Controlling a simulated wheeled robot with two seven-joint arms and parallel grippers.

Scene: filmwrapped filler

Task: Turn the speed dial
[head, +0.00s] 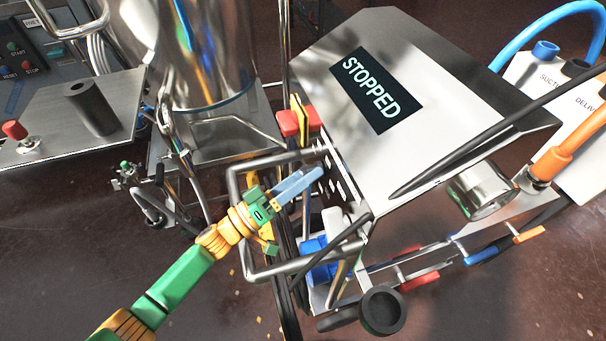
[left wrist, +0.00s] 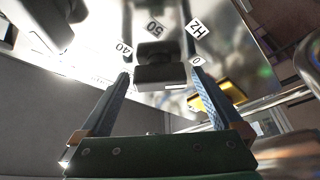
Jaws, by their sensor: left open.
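The speed dial is a dark, blocky knob (left wrist: 160,72) in the left wrist view, on a shiny metal panel with the labels 40, 50, Hz and 0 around it. My left gripper (left wrist: 160,82) is open, with one blue finger on each side of the knob. I cannot tell whether the fingers touch it. In the head view my left gripper (head: 314,174) reaches past the grey tube frame to the machine's left side; the dial is hidden there. The machine's display (head: 376,90) reads STOPPED.
A bent grey tube frame (head: 234,182) surrounds my left wrist. A red and yellow switch (head: 297,118) sits just above the gripper. A steel tank (head: 190,55) stands behind on the left, and a black rod (head: 470,142) crosses the right. The floor at lower left is mostly clear.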

